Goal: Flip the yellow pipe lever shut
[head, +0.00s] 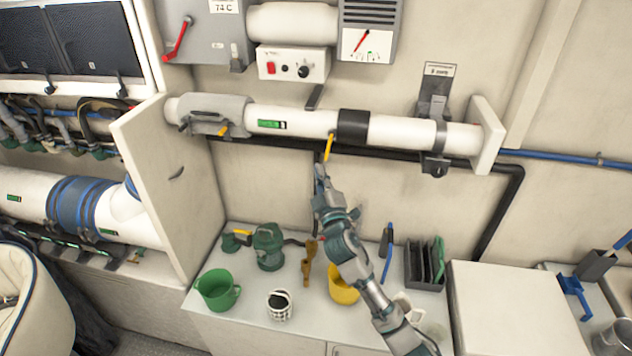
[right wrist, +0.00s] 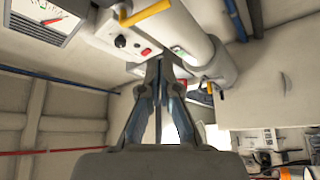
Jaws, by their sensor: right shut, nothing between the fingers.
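A yellow lever (head: 328,146) hangs steeply down from the white wall pipe (head: 300,122), at the left edge of its black band (head: 353,126). In the right wrist view the yellow lever (right wrist: 146,13) slants at the top, up and left of my fingertips. A second, smaller yellow lever (head: 223,130) sits by the grey fitting at the pipe's left end. My right gripper (head: 319,170) is shut and empty, its tips just below the first lever; a small gap seems to show. In the right wrist view the right gripper (right wrist: 160,65) points toward the pipe. My left gripper is not in view.
A control box (head: 293,65) with a red switch is above the pipe. A black pipe (head: 400,158) runs along the wall behind. The counter below holds a green mug (head: 217,290), a yellow mug (head: 343,289) and a black rack (head: 425,265). Wall space right of my gripper is clear.

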